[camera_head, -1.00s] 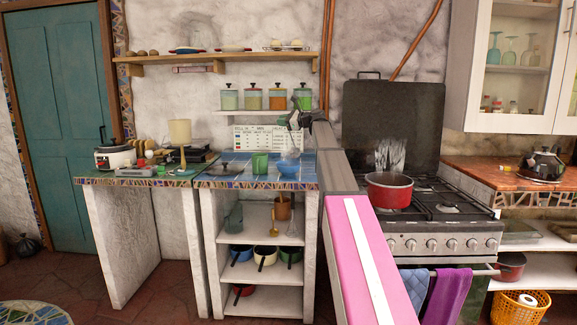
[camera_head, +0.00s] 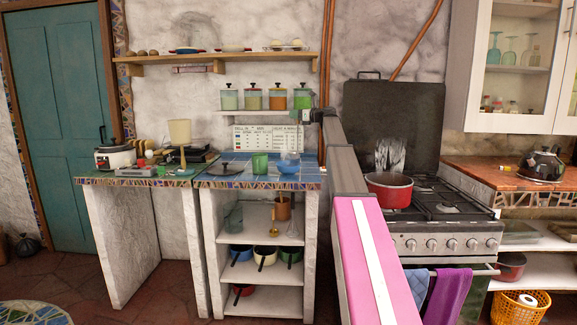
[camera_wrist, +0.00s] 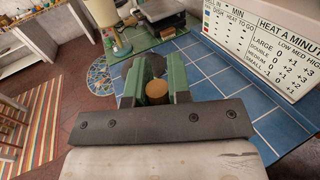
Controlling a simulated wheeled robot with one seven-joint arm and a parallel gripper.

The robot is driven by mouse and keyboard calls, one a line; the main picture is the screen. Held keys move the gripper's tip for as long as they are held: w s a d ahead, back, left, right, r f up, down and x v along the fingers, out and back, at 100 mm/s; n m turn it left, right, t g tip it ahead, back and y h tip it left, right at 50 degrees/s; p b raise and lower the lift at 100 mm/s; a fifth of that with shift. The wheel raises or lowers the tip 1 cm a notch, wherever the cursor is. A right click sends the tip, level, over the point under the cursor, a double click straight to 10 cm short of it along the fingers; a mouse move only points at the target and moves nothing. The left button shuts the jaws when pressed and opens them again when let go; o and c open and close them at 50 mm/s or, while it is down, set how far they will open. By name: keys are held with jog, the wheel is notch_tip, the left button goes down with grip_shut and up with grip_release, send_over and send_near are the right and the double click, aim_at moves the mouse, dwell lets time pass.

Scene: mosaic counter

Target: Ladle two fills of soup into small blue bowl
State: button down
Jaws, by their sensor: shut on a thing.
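The small blue bowl (camera_head: 289,167) stands on the blue-tiled counter (camera_head: 240,182), right of a green cup. My gripper (camera_head: 301,115) is above the bowl, at the height of the wall sign. In the wrist view, my gripper's green fingers (camera_wrist: 155,88) are shut on a brown round-ended handle (camera_wrist: 157,90), which appears to be the ladle's. The ladle's bowl is hidden in the wrist view; a pale blurred shape shows over the blue bowl in the head view. The red pot (camera_head: 389,192) stands on the stove; its contents are hard to make out.
The green cup (camera_head: 260,163) and a dark lid (camera_head: 225,169) stand left of the bowl. The sign (camera_head: 266,139) is close behind my gripper. The stove (camera_head: 447,207) lies right of my arm. A lamp (camera_head: 181,143) stands on the left counter.

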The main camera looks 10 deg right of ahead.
jog(key=s+d+r+m+t+h, duration=0.2)
jog(key=s+d+m+t+h, duration=0.45)
jog(key=s+d, duration=2.7)
notch_tip(320, 180, down, 13)
jog(key=shift+w+f+g+h, duration=0.15)
jog(key=shift+w+g+h, duration=0.2)
jog(key=shift+h, duration=0.1)
jog(key=shift+n, duration=0.25)
notch_tip(320, 180, up, 12)
dwell(1.2)
dwell(0.3)
